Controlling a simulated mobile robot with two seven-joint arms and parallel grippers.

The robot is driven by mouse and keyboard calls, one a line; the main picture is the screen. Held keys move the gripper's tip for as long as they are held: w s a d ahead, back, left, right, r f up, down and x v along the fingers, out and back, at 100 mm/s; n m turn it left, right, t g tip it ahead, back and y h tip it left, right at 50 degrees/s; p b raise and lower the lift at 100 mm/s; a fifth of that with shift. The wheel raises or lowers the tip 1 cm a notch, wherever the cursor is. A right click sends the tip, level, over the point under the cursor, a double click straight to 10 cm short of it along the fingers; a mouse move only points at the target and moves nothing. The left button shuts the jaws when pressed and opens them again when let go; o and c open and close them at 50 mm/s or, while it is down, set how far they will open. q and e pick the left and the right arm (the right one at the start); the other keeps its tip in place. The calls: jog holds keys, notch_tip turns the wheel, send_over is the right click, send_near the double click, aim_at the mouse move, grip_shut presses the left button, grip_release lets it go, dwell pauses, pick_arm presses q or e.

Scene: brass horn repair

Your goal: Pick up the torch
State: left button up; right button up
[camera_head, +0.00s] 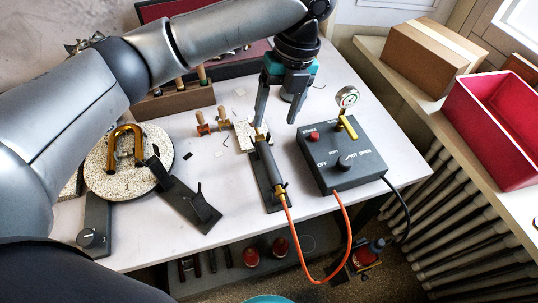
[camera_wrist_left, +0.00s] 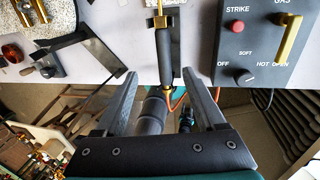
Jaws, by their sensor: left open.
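The torch (camera_head: 267,163) has a dark cylindrical handle with brass fittings. It lies on a narrow black rest (camera_head: 277,205) on the white table, and an orange hose (camera_head: 306,262) runs from its near end. My left gripper (camera_head: 277,119) is open and empty, above the table at the torch's far end. In the left wrist view the torch (camera_wrist_left: 167,50) lies just beyond the gap between the open fingertips (camera_wrist_left: 161,75). I cannot tell from the pictures how high the fingers are above it. My right gripper is not in view.
A control box (camera_head: 343,157) with a gauge (camera_head: 347,97) and yellow lever stands right of the torch. Left are a black angled plate (camera_head: 190,206) and a round speckled turntable (camera_head: 105,182) bearing a brass U-shaped tube (camera_head: 125,137).

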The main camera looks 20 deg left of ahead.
aim_at(269, 156)
pick_arm(q)
jog(key=f, duration=0.3)
jog(key=a+f+b, duration=0.1)
jog(key=f, duration=0.1)
jog(key=s+f, duration=0.1)
jog(key=f, duration=0.2)
jog(key=shift+a+f, duration=0.15)
jog(key=shift+f, duration=0.15)
jog(key=shift+s+f+b, duration=0.2)
jog(key=shift+f+b, duration=0.15)
jog(key=shift+f, duration=1)
jog(key=shift+s+f+b, duration=0.2)
jog(key=shift+f+b, duration=0.15)
jog(key=shift+f, duration=1)
jog(key=shift+c, duration=0.4)
grip_shut()
jog(key=shift+r, duration=0.1)
